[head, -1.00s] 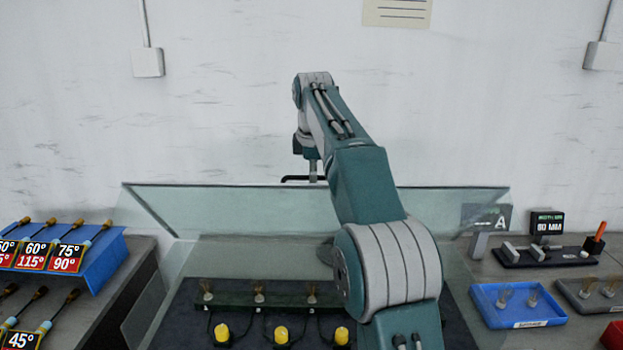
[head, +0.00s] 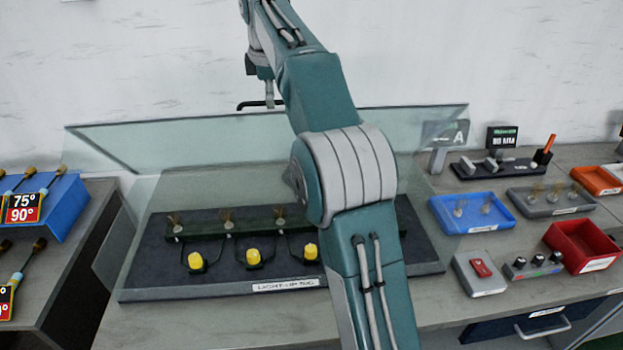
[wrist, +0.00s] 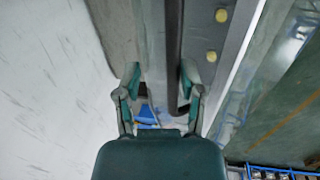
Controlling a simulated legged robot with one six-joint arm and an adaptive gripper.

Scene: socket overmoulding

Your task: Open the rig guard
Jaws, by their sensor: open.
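The rig guard (head: 130,140) is a clear glass-like cover around the light-up rig (head: 220,285). Its broad panel stands up and slanted at the back, near the wall. A black bar (head: 250,104), apparently its handle, shows at the panel's top edge. My gripper (head: 268,96) is at this bar, small and partly hidden by my wrist. In the wrist view my gripper (wrist: 160,80) is open, with a dark bar (wrist: 173,50) running between its fingers. I cannot tell whether a finger touches it. My arm hides part of the guard's right side.
Yellow lamps (head: 253,257) stand on the rig. To the right are a blue tray (head: 470,226), a red bin (head: 580,245), a switch box (head: 480,272) and a gauge stand (head: 500,168). A blue rack (head: 62,212) is at the left. The wall is close behind.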

